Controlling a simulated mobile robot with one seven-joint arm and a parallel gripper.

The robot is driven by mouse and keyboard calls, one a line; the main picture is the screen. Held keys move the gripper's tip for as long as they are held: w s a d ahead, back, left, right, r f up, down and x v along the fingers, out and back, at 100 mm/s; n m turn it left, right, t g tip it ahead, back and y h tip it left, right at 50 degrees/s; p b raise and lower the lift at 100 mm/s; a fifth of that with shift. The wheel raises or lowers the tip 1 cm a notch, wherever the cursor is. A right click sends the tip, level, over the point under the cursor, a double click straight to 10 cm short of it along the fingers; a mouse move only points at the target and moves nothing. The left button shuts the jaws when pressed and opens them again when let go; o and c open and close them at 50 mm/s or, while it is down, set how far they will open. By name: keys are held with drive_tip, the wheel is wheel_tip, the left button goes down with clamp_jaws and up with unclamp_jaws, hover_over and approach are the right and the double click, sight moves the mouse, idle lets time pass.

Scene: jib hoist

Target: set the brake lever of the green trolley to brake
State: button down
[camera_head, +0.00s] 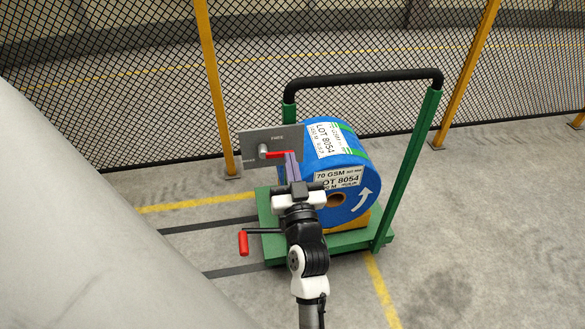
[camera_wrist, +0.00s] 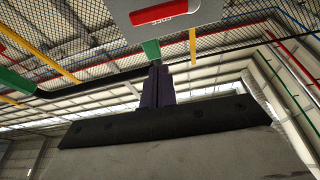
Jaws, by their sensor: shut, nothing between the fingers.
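The green trolley (camera_head: 345,241) carries a large blue roll (camera_head: 357,176). A grey plate (camera_head: 245,140) marked FREE stands at its left side. A red lever (camera_head: 276,154) on the plate's grey pivot points right, below that mark. In the wrist view the closed fingertips (camera_wrist: 156,67) are below the red bar with a visible gap.
A red grip on a black crank (camera_head: 243,243) sticks out left of the trolley, near my wrist. The trolley's black push bar (camera_head: 365,78) rises behind the roll. A mesh fence with yellow posts (camera_head: 213,80) stands behind. Floor to the right (camera_head: 490,210) is clear.

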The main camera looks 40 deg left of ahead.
drive_tip(key=r+p+x, duration=0.1)
drive_tip(key=p+x, duration=0.2)
drive_tip(key=x, duration=0.3)
drive_tip(key=f+b, duration=0.1)
drive_tip(key=f, duration=0.1)
drive_tip(key=f+b, duration=0.1)
drive_tip(key=f, duration=0.2)
drive_tip(key=shift+s+d+f+b, duration=0.1)
drive_tip(key=shift+s+b, duration=0.1)
drive_tip(key=shift+b, duration=0.2)
drive_tip(key=shift+w+f+m, duration=0.1)
drive_tip(key=shift+w+m, duration=0.1)
drive_tip(key=shift+m, duration=0.1)
